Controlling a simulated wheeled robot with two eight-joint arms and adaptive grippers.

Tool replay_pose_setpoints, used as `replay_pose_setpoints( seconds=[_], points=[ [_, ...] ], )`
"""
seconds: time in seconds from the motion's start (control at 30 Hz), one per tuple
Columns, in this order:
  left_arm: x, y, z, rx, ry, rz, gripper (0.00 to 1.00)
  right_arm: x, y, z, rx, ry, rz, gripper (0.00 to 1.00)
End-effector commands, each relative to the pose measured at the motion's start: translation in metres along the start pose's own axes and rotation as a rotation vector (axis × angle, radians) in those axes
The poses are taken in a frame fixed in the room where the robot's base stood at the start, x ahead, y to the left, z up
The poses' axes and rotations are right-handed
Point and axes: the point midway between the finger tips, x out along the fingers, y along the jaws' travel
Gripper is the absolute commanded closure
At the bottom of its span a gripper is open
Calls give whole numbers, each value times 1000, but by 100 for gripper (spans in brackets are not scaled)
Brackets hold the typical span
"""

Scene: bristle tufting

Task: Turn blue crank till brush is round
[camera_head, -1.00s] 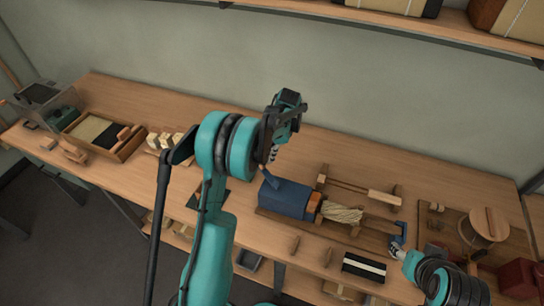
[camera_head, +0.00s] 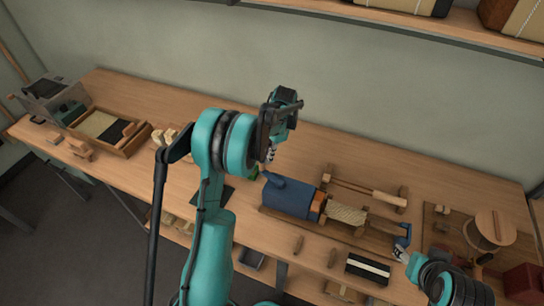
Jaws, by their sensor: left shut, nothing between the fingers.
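The blue housing (camera_head: 290,197) sits on a wooden base on the bench. The brush (camera_head: 347,214) extends to its right, a pale bundle with diagonal texture; I cannot tell if it is fully round. The blue crank (camera_head: 404,232) is at the right end of the device. My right gripper (camera_head: 401,248) is at the crank, its fingers too small to tell open from shut. My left gripper (camera_head: 271,154) is shut and empty, raised above the bench behind the housing, pointing down.
A wooden frame with a rod (camera_head: 368,190) lies behind the brush. A black-and-white striped block (camera_head: 367,268) is in front. A round wooden drum (camera_head: 490,231) stands at right. A wooden tray (camera_head: 133,144) is at far left. The back middle of the bench is clear.

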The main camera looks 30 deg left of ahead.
Motion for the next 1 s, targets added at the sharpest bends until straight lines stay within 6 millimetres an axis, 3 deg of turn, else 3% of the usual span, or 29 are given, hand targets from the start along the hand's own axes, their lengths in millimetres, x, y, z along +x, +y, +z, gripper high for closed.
replay_pose_setpoints(
  seconds=[0.4, 1.0],
  points=[
    [5, 1, 19, 1, -1, -1, 100, 4, 0, 3, 0, 0, 0, 49],
    [6, 2, 22, 1, -1, -1, 100, 4, 0, 3, 0, 0, 0, 49]
  ],
)
